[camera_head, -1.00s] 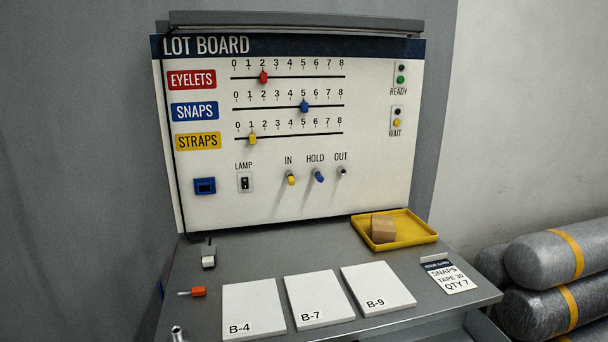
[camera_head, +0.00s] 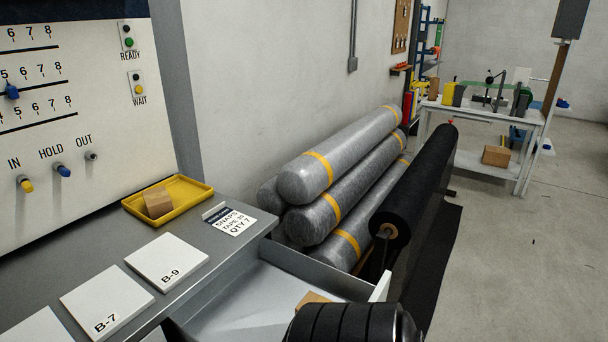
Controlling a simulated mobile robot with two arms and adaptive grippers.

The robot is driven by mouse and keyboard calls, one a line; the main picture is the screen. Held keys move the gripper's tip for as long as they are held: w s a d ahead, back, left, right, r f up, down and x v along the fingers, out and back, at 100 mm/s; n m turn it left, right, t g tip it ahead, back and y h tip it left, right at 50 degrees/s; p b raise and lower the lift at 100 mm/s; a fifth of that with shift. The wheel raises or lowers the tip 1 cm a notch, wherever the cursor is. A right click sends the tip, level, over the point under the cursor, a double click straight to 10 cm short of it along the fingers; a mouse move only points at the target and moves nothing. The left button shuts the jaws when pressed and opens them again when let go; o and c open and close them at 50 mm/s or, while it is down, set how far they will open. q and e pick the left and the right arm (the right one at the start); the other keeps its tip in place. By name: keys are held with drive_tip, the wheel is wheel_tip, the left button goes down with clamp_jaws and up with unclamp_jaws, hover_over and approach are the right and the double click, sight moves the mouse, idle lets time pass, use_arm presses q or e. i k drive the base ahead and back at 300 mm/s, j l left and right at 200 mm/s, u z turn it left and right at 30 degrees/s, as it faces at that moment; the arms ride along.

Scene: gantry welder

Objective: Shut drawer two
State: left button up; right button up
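An open drawer (camera_head: 312,272) sticks out from the right side of the grey bench, at the bottom of the picture. Its pale inside shows, and a small piece of a brown block (camera_head: 312,299) lies in it. A short white edge (camera_head: 381,287) at its right end looks like part of the front panel. No number can be read on it. A black ribbed part, seemingly of my own arm, covers its near right corner. Neither gripper is in view.
The bench top (camera_head: 190,233) holds white cards, a yellow tray (camera_head: 184,213) with a brown block, and an issue card (camera_head: 231,220). Grey rolls (camera_head: 318,171) and a black roll (camera_head: 417,192) lie beyond the drawer. The floor (camera_head: 530,260) at right is clear.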

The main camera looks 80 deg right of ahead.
sight(256, 298)
drive_tip(key=k+l+z, duration=0.1)
drive_tip(key=z, duration=2.5)
drive_tip(key=i+l, duration=0.05)
